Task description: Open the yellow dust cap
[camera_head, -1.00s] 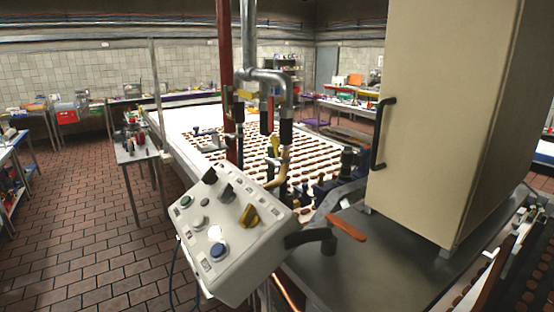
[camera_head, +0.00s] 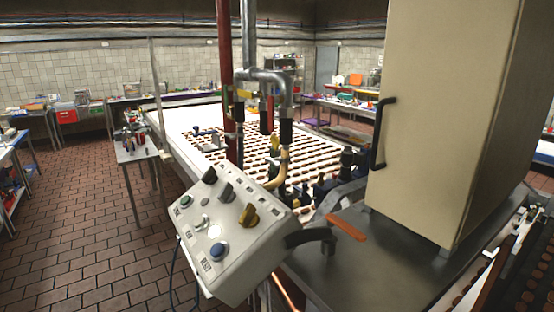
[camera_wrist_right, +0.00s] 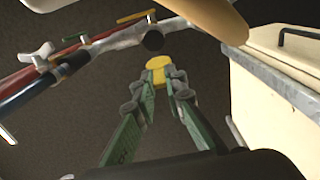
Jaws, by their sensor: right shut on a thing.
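In the right wrist view, the yellow dust cap (camera_wrist_right: 157,62) shows as a small yellow disc at the fingertips of my right gripper (camera_wrist_right: 160,77). The green-sided fingers are shut on it from both sides. A dark round pipe end (camera_wrist_right: 152,40) shows just above the cap, and I cannot tell whether the two touch. In the head view, a small yellow piece (camera_head: 241,94) shows by the upright pipes; I cannot tell if it is the cap. I cannot make out the right gripper among the pipes there. My left gripper is not in view.
A tilted control box (camera_head: 232,232) with knobs stands in front of the pipes. A red pipe (camera_head: 224,60) and a grey metal pipe (camera_head: 249,40) rise behind it. A tall cream cabinet (camera_head: 440,110) stands at right. A conveyor with brown biscuits lies behind.

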